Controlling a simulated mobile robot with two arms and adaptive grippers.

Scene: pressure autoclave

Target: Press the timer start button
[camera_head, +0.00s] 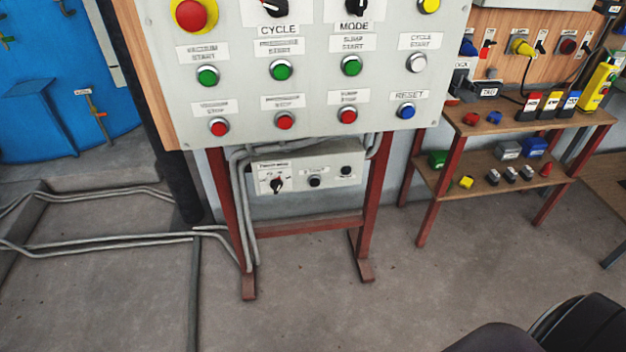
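A small white control box (296,189) hangs below the large panel, between its red legs. It has a rotary knob (277,185) at left, a dark button (314,181) in the middle under a small label, and another dark button or knob (345,171) at right. The labels are too small to read surely, so I cannot tell which control is the timer start button. Neither gripper is in view.
The large panel (239,106) above carries green, red, white and blue buttons and an emergency stop (190,14). Grey conduits (240,215) run beside the box and across the floor at left. A shelf (560,125) with lockout parts stands right.

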